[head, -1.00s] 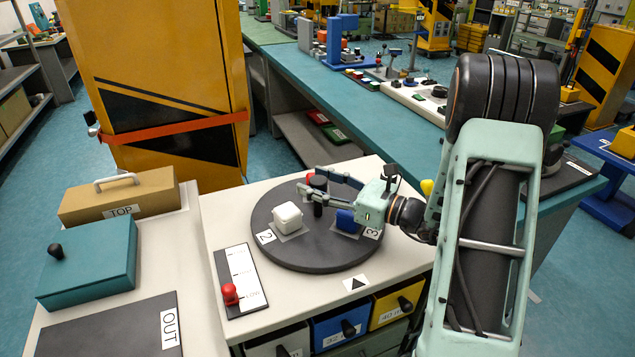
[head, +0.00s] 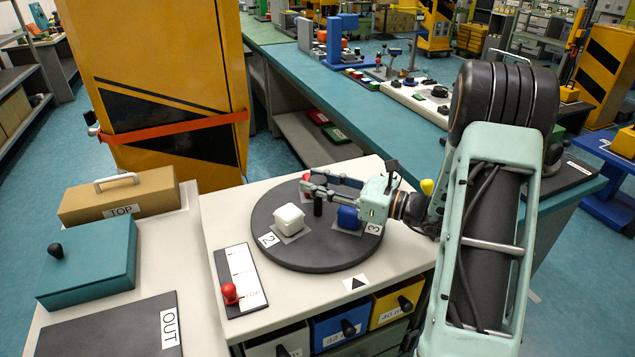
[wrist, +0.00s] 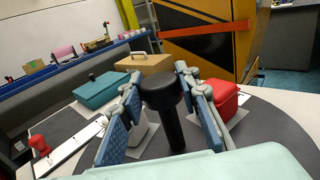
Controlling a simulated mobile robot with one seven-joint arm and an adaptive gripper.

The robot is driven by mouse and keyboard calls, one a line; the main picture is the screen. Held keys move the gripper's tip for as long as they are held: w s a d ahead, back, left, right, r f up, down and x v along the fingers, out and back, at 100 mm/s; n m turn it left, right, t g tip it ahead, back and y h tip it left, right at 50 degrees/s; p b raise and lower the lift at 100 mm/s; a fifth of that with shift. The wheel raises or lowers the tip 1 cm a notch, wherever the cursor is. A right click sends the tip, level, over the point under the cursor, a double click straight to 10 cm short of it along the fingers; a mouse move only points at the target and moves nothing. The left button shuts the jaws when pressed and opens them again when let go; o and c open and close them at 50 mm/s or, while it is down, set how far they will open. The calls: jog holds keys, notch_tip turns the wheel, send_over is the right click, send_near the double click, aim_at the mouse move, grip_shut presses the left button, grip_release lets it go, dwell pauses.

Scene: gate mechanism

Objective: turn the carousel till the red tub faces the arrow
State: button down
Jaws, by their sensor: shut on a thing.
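The dark round carousel (head: 300,259) lies flat on a pale cabinet top. A white tub (head: 289,217) by label 2 sits front left, and a blue tub (head: 348,218) by label 3 sits on the right. The red tub (head: 307,178) is at the back, partly hidden by my fingers; it shows clearly in the wrist view (wrist: 226,99), right of my right finger. The arrow plate (head: 355,283) is at the front of the cabinet top. My gripper (head: 311,187) is shut on the black central knob (wrist: 163,92), one finger on either side. The knob's post (head: 318,207) stands upright.
A scale plate with a red knob (head: 230,293) lies left of the carousel. A teal box (head: 90,260) and a tan TOP case (head: 118,195) stand further left. Drawers with black handles (head: 348,327) are below the front edge. A yellow cabinet (head: 165,90) stands behind.

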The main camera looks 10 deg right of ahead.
jog(key=shift+n+g+y, duration=0.9)
jog(key=shift+n+g, duration=0.2)
jog(key=shift+g, duration=0.4)
jog(key=c, duration=1.4)
grip_release()
jog(key=v, duration=1.2)
jog(key=shift+s, duration=0.1)
